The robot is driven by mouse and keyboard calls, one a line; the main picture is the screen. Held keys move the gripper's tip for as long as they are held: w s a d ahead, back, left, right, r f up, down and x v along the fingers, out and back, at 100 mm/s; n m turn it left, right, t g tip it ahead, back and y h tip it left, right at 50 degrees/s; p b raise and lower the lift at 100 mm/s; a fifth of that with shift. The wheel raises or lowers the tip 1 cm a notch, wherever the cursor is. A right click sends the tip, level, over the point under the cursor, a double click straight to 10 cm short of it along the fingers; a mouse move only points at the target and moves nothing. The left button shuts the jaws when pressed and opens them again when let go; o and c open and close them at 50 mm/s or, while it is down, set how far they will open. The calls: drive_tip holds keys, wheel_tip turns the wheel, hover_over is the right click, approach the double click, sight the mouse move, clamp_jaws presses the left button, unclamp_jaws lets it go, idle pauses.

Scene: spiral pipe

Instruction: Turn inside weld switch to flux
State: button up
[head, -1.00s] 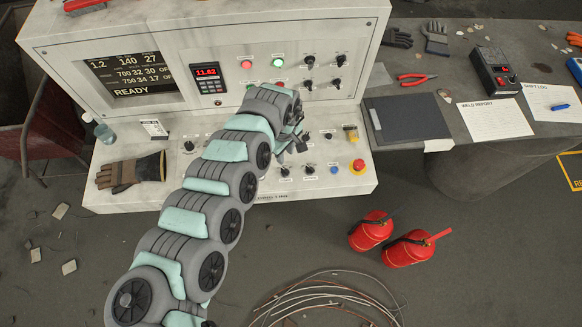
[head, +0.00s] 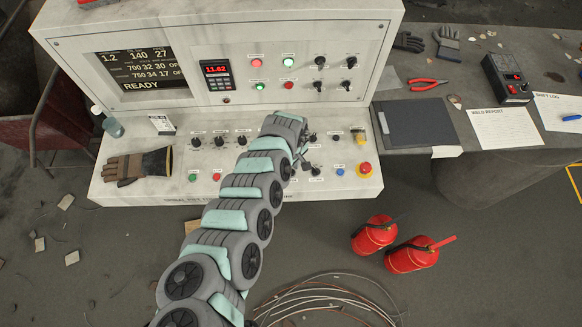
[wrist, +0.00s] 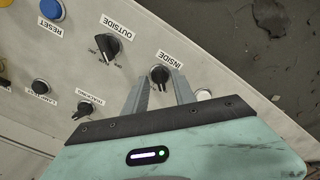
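The INSIDE weld switch (wrist: 159,75) is a black rotary knob on the pale console, its label beside it in the wrist view. The small position marks around it are too small to read. My gripper (wrist: 161,82) is open, with one grey finger on each side of this knob. I cannot tell whether either finger touches it. In the head view my gripper (head: 303,158) is over the lower right of the console, and the arm hides the INSIDE switch there.
The OUTSIDE knob (wrist: 107,46) is close beside the INSIDE knob. The blue RESET button (wrist: 51,9) and TRACKING knob (wrist: 83,109) are also nearby. A red emergency button (head: 364,168) and work glove (head: 137,166) are at the console's right and left.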

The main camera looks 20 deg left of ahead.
drive_tip(key=shift+c, duration=0.4)
clamp_jaws()
idle(0.4)
drive_tip(key=m+p, duration=0.1)
drive_tip(key=m, duration=0.2)
drive_tip(key=shift+r+p, duration=0.15)
drive_tip(key=shift+p, duration=0.15)
drive_tip(key=m, duration=0.3)
drive_tip(key=shift+m, duration=1.3)
